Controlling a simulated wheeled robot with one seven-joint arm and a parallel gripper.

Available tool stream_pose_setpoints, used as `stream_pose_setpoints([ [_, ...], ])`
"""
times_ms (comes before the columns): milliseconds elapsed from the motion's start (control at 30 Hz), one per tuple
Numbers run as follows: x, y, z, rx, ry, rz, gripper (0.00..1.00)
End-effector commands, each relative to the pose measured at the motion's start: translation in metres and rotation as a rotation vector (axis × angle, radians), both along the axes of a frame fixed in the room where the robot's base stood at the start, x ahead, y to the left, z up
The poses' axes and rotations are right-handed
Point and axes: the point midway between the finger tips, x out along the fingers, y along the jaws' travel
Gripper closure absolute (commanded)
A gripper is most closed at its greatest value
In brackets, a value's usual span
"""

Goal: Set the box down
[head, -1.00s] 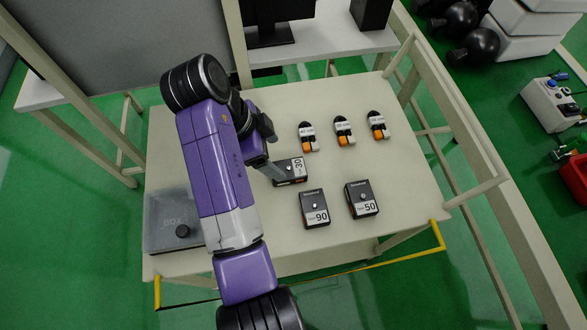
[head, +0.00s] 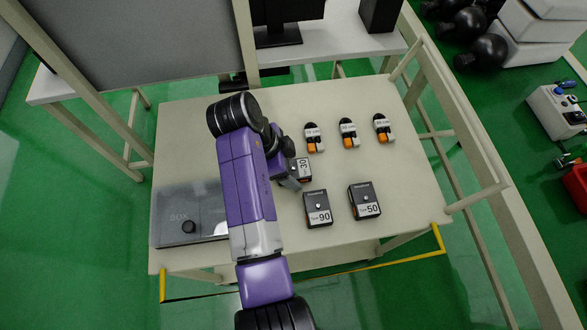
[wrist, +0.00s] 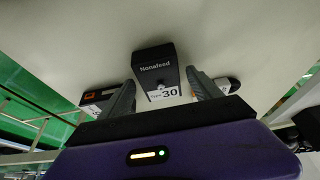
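The black box labelled 30 (head: 303,172) rests on the beige table (head: 185,135), partly hidden by my gripper in the head view. In the wrist view the same box (wrist: 155,68) is between my two fingers, its "30" label facing the camera. My gripper (head: 290,182) is low over the table at the box's near left side. Its fingers (wrist: 161,88) stand apart on either side of the box in the wrist view. A gap seems to show beside the box, so the fingers look open; contact is hard to judge.
The boxes labelled 90 (head: 318,208) and 50 (head: 365,201) stand close to the right. A clear lidded case (head: 172,218) is at front left. The back left table is free.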

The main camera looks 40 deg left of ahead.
Motion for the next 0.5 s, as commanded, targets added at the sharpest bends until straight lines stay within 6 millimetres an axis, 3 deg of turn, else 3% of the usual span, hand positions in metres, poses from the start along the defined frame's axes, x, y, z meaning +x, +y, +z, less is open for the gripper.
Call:
stream_pose_setpoints([
  [33, 0.0000, 0.0002, 0.0003, 0.000, 0.000, 0.000, 0.40],
  [300, 0.0000, 0.0004, 0.0006, 0.001, -0.001, 0.000, 0.93],
  [367, 0.0001, 0.0006, 0.0010, 0.001, -0.001, 0.000, 1.00],
  [500, 0.0001, 0.0005, 0.0011, 0.001, -0.001, 0.001, 1.00],
])
